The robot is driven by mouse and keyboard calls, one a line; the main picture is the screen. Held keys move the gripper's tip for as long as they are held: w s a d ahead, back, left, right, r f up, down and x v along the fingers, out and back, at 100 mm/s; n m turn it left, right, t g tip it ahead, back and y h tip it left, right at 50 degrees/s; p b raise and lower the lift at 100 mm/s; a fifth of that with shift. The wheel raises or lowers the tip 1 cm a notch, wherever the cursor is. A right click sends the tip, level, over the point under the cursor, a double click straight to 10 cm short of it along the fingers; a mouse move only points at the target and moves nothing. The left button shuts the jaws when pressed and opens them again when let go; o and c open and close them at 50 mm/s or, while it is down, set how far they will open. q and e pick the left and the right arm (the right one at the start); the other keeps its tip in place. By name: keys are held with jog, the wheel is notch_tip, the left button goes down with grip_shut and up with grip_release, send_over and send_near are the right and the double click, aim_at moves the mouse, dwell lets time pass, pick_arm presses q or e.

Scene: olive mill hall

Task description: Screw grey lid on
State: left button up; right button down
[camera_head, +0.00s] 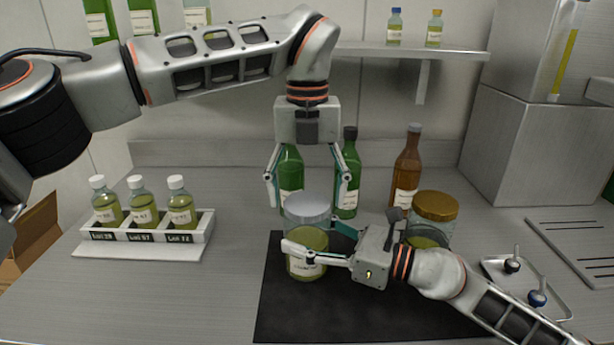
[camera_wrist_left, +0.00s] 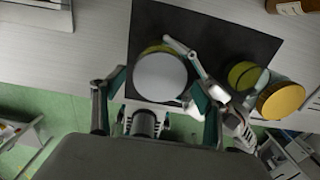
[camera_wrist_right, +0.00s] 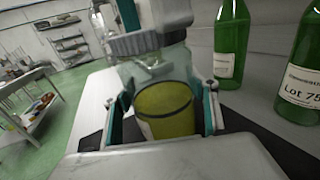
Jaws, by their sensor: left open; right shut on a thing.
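The grey lid (camera_head: 307,208) sits on top of a glass jar of green-yellow oil (camera_head: 306,240) at the left part of the black mat (camera_head: 285,320). I cannot tell whether its thread is engaged. My right gripper (camera_head: 318,257) is shut on the jar from the right side, with a finger on either side in the right wrist view (camera_wrist_right: 166,112). My left gripper (camera_head: 308,190) points down over the lid, open, its fingers spread either side of it. In the left wrist view the lid (camera_wrist_left: 160,77) lies between the fingertips, with gaps visible.
A gold-lidded jar (camera_head: 436,208) stands right of my right gripper. Green bottles (camera_head: 347,180) and a brown bottle (camera_head: 406,172) stand behind. A rack (camera_head: 150,232) of white-capped bottles is at left, a small tray (camera_head: 525,285) at right. The counter between rack and mat is clear.

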pick_arm(q)
jog(key=shift+f, duration=0.25)
jog(key=c, duration=1.1)
jog(key=o, duration=1.2)
jog(key=shift+o, duration=0.2)
jog(key=shift+r, duration=0.1)
notch_tip(320, 180, up, 12)
